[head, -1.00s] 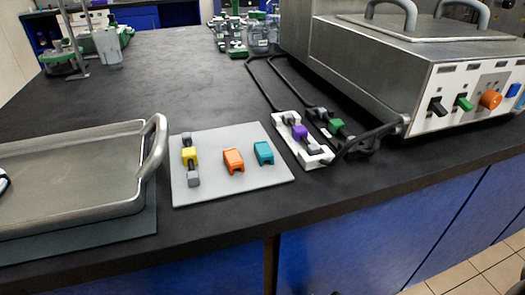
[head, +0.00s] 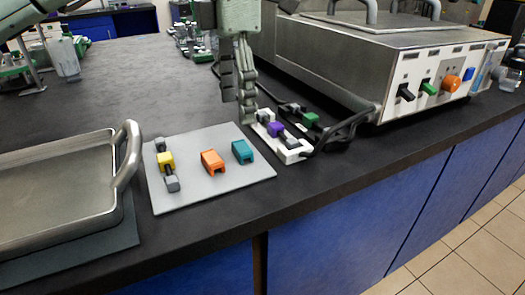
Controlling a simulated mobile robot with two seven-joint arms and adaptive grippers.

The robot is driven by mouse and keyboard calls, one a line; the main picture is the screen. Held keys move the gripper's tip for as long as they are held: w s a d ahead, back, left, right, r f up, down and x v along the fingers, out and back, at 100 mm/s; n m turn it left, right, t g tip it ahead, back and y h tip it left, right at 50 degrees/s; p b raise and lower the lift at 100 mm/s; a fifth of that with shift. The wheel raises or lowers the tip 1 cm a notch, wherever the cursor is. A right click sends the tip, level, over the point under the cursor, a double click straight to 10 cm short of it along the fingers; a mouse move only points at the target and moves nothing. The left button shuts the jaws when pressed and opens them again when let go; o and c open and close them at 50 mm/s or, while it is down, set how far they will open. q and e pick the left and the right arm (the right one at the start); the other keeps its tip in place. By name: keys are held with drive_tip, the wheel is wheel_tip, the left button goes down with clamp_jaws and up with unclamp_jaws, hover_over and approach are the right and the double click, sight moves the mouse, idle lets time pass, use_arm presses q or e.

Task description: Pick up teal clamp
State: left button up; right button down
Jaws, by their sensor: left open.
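The teal clamp (head: 242,151) sits on the right part of a light grey mat (head: 207,190) on the black bench. An orange clamp (head: 212,162) lies just left of it, and a yellow clamp with grey ends (head: 166,161) is at the mat's left side. My left gripper (head: 247,112) points down from the top of the head view, above and behind the teal clamp in the picture. It is open and apart from the clamp, with nothing visible between its fingers. My right gripper is not in view.
A white holder with a purple clamp (head: 276,130) stands right of the mat, close to my gripper in the picture. Black tubing runs to a steel unit (head: 400,75) at right. A metal tray (head: 55,190) with a raised handle stands left.

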sight(242, 147)
use_arm(q)
drive_tip(key=shift+d+f, duration=0.1)
drive_tip(key=shift+f, duration=0.3)
wheel_tip(242, 147, down, 2)
drive_tip(key=shift+f, duration=0.2)
wheel_tip(242, 147, down, 5)
drive_tip(key=shift+s+d+r+p, duration=0.15)
drive_tip(key=shift+r+p, duration=0.05)
drive_tip(key=shift+p, duration=0.2)
drive_tip(key=shift+c, duration=0.4)
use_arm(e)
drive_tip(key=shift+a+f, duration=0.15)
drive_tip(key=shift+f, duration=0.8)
use_arm(q)
drive_tip(key=shift+c, duration=1.3)
drive_tip(key=c, duration=0.6)
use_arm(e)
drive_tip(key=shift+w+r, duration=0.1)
